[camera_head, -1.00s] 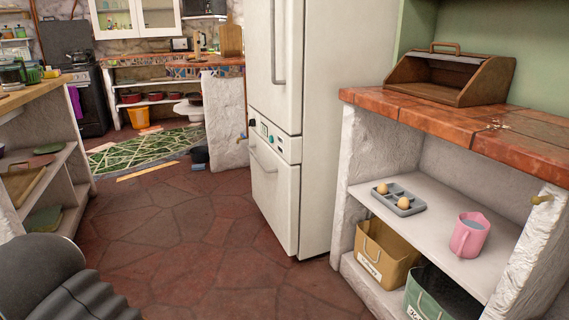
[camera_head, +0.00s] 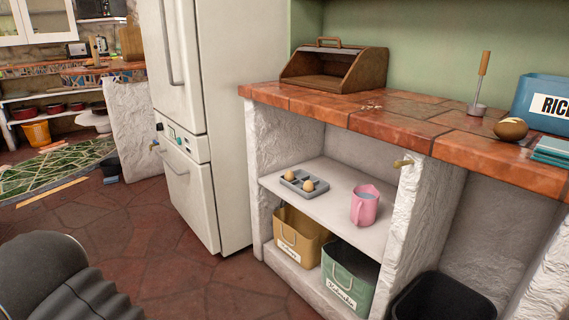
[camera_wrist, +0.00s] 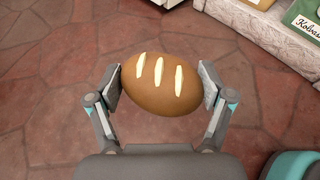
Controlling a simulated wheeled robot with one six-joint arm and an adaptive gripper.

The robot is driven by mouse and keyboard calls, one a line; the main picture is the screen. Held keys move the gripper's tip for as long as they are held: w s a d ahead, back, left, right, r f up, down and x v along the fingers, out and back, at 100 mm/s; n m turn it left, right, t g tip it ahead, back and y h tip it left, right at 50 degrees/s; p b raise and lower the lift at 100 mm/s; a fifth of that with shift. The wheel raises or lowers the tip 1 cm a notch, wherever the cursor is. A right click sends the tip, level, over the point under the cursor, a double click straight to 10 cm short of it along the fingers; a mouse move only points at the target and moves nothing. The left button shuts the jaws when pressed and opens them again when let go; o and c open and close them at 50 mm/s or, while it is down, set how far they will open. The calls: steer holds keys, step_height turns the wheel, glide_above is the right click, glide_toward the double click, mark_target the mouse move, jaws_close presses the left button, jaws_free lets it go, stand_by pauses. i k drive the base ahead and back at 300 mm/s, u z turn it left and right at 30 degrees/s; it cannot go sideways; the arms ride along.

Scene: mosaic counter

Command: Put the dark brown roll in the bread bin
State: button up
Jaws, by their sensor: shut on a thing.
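My gripper (camera_wrist: 160,90) is shut on a brown roll (camera_wrist: 150,99) with three pale slashes, a finger pad on each side, held above the red stone floor. The bread bin (camera_head: 375,71) is wooden with a handle on top and stands on the tiled counter against the green wall. Its front looks open and its inside is dark; I see nothing in it. Another rounded brown thing with a pale mark, like a roll (camera_head: 510,129), lies on the counter at right. The held roll and gripper do not show in the head view.
Left of the counter (camera_head: 330,108) stands a white fridge (camera_head: 225,130). The shelf below holds a grey egg tray (camera_head: 304,184) and a pink jug (camera_head: 365,206); two bins stand beneath. A blue rice box (camera_head: 543,97) is at right.

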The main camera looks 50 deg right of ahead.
mark_target(309, 79)
steer(key=z, duration=1.05)
steer(key=i, duration=0.1)
